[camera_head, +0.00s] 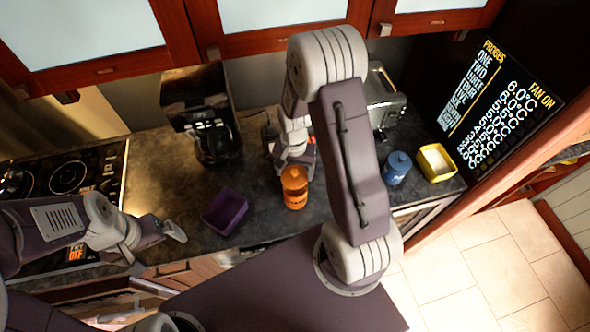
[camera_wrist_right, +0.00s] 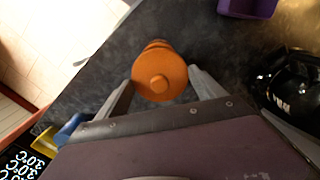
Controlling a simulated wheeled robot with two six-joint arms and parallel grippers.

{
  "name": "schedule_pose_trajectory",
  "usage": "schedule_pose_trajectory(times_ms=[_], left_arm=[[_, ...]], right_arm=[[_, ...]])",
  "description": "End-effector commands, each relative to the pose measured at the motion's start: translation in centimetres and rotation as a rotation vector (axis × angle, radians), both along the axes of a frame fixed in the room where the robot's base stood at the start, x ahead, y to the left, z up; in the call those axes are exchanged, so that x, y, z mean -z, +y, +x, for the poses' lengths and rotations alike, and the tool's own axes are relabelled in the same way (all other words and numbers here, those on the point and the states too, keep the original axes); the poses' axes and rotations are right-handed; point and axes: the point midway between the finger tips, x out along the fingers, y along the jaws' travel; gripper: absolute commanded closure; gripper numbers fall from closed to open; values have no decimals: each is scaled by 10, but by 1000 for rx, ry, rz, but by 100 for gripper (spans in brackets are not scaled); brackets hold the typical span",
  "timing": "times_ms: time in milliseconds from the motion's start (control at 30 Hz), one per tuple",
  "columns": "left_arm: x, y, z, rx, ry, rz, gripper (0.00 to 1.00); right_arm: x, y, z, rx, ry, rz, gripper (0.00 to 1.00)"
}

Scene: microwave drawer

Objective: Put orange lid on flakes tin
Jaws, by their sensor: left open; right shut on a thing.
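The orange lid (camera_head: 294,174), round with a central knob, shows from above in the right wrist view (camera_wrist_right: 160,78). My right gripper (camera_wrist_right: 161,80) is shut on it, one finger on each side. The orange flakes tin (camera_head: 295,200) stands on the counter directly under the lid; a bit of orange shows beyond the lid in the wrist view. I cannot tell whether the lid is seated or just above the rim. My left gripper (camera_head: 174,230) is open and empty over the counter's front edge, at the left.
A purple open box (camera_head: 225,212) is left of the tin, with a coffee maker (camera_head: 208,115) behind. A blue tin (camera_head: 397,168) and a yellow open box (camera_head: 437,163) stand at the right. A toaster (camera_head: 384,105) is behind; a stove (camera_head: 70,180) is at the left.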

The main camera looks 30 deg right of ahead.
Motion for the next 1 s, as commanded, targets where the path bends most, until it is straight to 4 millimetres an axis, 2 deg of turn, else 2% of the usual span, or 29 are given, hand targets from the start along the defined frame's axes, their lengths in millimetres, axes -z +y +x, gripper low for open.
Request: schedule_pose_trajectory(times_ms=[300, 433, 1000], left_arm=[[31, 0, 0, 0, 0, 0, 0], [40, 0, 0, 0, 0, 0, 0], [40, 0, 0, 0, 0, 0, 0]], right_arm=[[39, 0, 0, 1, 1, 0, 69], [50, 0, 0, 1, 0, 0, 69], [52, 0, 0, 1, 0, 0, 69]])
